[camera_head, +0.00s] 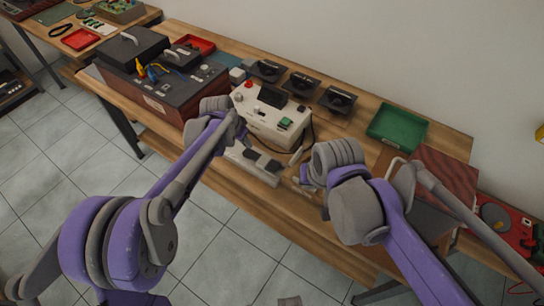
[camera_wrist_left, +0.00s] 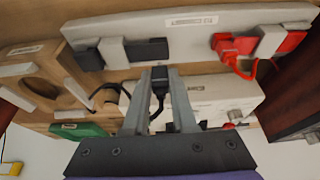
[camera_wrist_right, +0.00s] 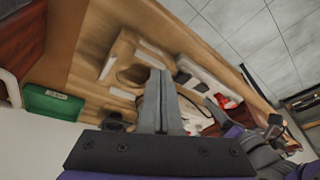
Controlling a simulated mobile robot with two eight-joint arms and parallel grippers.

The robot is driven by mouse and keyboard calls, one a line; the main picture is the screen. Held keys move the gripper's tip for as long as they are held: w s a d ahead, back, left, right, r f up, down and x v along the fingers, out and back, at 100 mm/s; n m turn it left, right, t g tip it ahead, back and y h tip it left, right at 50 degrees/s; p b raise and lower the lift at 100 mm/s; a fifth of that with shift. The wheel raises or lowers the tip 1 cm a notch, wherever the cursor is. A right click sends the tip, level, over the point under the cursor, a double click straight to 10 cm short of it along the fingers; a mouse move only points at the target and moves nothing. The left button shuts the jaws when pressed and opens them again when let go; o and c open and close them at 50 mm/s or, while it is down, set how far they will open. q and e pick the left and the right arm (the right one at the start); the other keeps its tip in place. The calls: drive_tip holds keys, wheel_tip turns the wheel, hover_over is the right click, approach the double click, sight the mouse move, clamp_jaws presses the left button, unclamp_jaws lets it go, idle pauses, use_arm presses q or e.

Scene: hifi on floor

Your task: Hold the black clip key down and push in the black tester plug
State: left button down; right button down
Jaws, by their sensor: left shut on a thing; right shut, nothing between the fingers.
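My left gripper (camera_wrist_left: 158,100) is shut on the black tester plug (camera_wrist_left: 157,78), its cable trailing down between the fingers. In the left wrist view the plug's tip points toward the pale clip strip (camera_wrist_left: 190,30), apart from it as far as I can tell. The black clip key (camera_wrist_left: 148,50) is on that strip, beside a red one (camera_wrist_left: 236,44). In the head view the black clip key (camera_head: 268,162) shows right of my left gripper (camera_head: 243,138). My right gripper (camera_wrist_right: 155,98) is shut and empty, near the strip's right end; its contact with the key cannot be told.
A wooden block with a round hole (camera_wrist_left: 35,65) stands beside the strip. The white tester box (camera_head: 262,115) is behind it. A green tray (camera_head: 398,128) lies at the bench's right, and a dark red-brown cabinet (camera_head: 160,98) stands at the left.

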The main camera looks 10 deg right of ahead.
drive_tip(key=w+a+r+m+g, duration=0.2)
drive_tip(key=w+r+m, duration=0.1)
drive_tip(key=w, duration=0.7)
drive_tip(key=m+g, duration=0.2)
drive_tip(key=m, duration=0.1)
hover_over(275, 165)
drive_tip(key=shift+f, duration=0.65)
drive_tip(key=shift+f, duration=0.1)
wheel_tip(275, 165, down, 14)
drive_tip(key=shift+r, duration=0.15)
